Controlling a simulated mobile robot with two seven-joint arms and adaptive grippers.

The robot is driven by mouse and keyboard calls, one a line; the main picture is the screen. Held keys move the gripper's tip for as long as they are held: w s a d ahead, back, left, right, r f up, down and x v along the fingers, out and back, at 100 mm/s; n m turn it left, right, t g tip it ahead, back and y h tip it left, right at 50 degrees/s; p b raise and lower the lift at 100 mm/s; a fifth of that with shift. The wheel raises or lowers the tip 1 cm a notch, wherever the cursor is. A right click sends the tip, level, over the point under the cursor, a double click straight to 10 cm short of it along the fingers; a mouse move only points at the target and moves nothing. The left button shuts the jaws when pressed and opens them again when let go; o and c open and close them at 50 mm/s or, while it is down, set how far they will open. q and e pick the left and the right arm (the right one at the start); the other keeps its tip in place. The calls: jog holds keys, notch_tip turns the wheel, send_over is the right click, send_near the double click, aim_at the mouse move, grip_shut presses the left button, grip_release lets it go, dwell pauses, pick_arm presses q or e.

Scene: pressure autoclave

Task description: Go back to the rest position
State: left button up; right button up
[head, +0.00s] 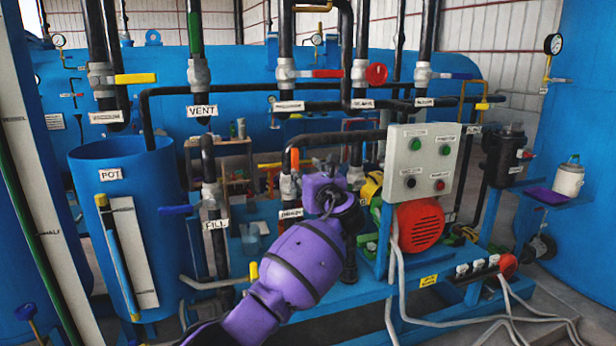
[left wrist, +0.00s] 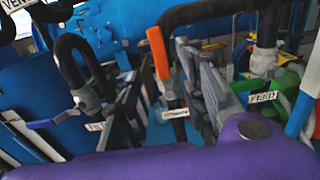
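My left arm, in purple, reaches from the bottom of the head view up to the pipework. Its wrist end (head: 325,195) is in front of the pipes, left of the grey control box (head: 424,165). The fingers are mostly hidden behind the wrist there. In the left wrist view my left gripper (left wrist: 168,88) shows two grey fingers spread apart with nothing held between them. An orange valve handle (left wrist: 158,52) stands upright near the gap; I cannot tell whether a finger touches it. My right gripper is in neither view.
A blue pot (head: 118,255) stands at left, under vertical pipes with coloured valve levers. A blue valve lever (head: 175,210) and a yellow lever (head: 253,271) are left of my arm. A red motor (head: 420,225) is close on its right. Cables lie at lower right.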

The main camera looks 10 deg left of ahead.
pick_arm(q)
jog(key=shift+s+d, duration=0.3)
jog(key=shift+s, duration=0.1)
